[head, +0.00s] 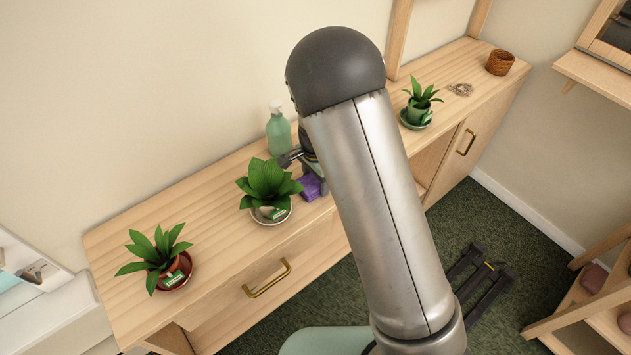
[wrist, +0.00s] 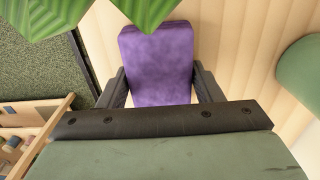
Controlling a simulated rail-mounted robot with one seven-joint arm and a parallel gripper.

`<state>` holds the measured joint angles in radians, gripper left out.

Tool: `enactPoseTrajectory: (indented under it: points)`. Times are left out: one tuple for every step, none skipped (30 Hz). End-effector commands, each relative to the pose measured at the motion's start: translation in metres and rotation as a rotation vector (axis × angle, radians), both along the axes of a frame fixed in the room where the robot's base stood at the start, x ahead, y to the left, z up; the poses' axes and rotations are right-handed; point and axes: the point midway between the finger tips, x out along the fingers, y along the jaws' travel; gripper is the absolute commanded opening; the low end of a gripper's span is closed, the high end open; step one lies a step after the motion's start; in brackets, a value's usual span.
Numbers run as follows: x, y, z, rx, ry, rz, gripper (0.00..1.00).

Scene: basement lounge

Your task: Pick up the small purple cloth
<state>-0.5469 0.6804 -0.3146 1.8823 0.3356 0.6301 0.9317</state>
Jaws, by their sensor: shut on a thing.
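The small purple cloth (head: 311,187) is at the wooden cabinet top, beside the middle potted plant, partly hidden by my arm in the head view. In the wrist view the purple cloth (wrist: 158,62) fills the space between the two dark fingers of my gripper (wrist: 160,88). My gripper is shut on the cloth, with a finger against each side. In the head view most of my gripper (head: 306,165) is hidden behind my arm. I cannot tell whether the cloth is touching the cabinet top.
The middle potted plant (head: 267,186) stands close to the left of the cloth. A green bottle (head: 278,135) stands just behind. Another plant (head: 157,256) is at the left end of the cabinet (head: 215,200); a small plant (head: 420,101) and brown pot (head: 500,62) are to the right.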

Motion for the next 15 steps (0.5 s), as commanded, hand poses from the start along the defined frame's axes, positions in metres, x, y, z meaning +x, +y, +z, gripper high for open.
enactPoseTrajectory:
  points:
    - [0.000,0.000,0.000,0.000,0.000,0.000,0.34]
    - [0.000,0.000,0.000,0.000,0.000,0.000,0.34]
    - [0.000,0.000,0.001,0.001,-0.001,0.000,0.34]
    - [0.000,0.000,0.002,0.001,-0.001,0.000,0.34]
    - [0.000,0.000,0.003,0.001,-0.001,0.000,0.34]
    - [0.000,0.000,0.005,0.001,-0.001,0.000,0.34]
    - [0.000,0.001,0.007,0.001,-0.002,0.000,0.34]
    - [0.001,0.000,0.010,0.001,-0.002,0.000,0.34]
    - [0.001,0.001,0.015,0.001,-0.003,0.000,0.34]
    - [0.001,0.001,0.019,0.002,-0.004,0.000,0.34]
    - [0.001,0.000,0.024,0.002,-0.004,0.000,0.34]
    - [0.001,0.000,0.032,0.002,-0.005,0.000,0.34]
    - [-0.003,-0.002,0.037,0.003,-0.004,-0.001,0.34]
    - [-0.007,-0.005,0.043,0.003,-0.004,-0.001,0.34]
    - [-0.014,-0.010,0.052,0.004,-0.005,0.000,0.34]
